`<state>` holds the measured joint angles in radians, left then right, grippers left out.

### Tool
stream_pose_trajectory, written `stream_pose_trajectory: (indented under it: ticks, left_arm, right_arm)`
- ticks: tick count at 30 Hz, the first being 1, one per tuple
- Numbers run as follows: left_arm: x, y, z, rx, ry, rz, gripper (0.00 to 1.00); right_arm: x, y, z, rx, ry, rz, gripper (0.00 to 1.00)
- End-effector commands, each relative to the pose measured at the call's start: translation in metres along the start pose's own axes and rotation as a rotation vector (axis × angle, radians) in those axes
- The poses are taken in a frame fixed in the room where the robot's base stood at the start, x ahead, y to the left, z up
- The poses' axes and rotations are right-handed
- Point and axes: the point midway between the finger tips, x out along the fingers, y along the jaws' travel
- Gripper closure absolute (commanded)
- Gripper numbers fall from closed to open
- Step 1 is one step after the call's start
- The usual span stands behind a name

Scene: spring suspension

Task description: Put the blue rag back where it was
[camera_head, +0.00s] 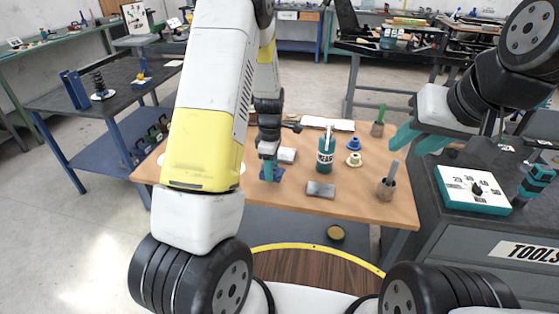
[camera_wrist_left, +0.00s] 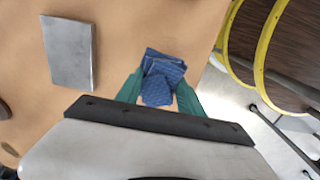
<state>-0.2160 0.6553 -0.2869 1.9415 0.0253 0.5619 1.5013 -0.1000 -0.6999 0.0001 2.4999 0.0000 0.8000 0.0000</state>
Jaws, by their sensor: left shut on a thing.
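The blue rag (camera_head: 278,175) is at the near left part of the wooden table, bunched at the tips of my left gripper (camera_head: 268,168). In the left wrist view the folded, quilted rag (camera_wrist_left: 160,78) sits between the two teal fingers (camera_wrist_left: 160,95), which are shut on it. The rag is at or just above the tabletop; I cannot tell whether it touches. My left arm hides part of the table's left side. My right gripper (camera_head: 418,141) is open and empty, raised at the table's right edge.
A yellow-rimmed round surface (camera_head: 310,262) lies nearest me. A dark tool cabinet (camera_head: 460,225) stands at right.

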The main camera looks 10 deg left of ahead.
Motion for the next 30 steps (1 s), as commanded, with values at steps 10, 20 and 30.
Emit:
stream_pose_trajectory:
  ticks: [10,20,30]
  left_arm:
    - [0.026,0.007,-0.004,-0.001,0.000,-0.004,0.99]
    - [0.036,0.008,-0.003,0.000,0.000,0.000,0.99]
    - [0.039,0.008,-0.003,0.000,0.000,-0.001,0.34]
  right_arm:
    - [0.000,0.000,0.000,0.000,0.000,0.000,0.64]
    - [0.000,0.000,0.000,0.000,0.000,0.000,0.64]
    - [0.000,0.000,0.000,0.000,0.000,0.000,0.64]
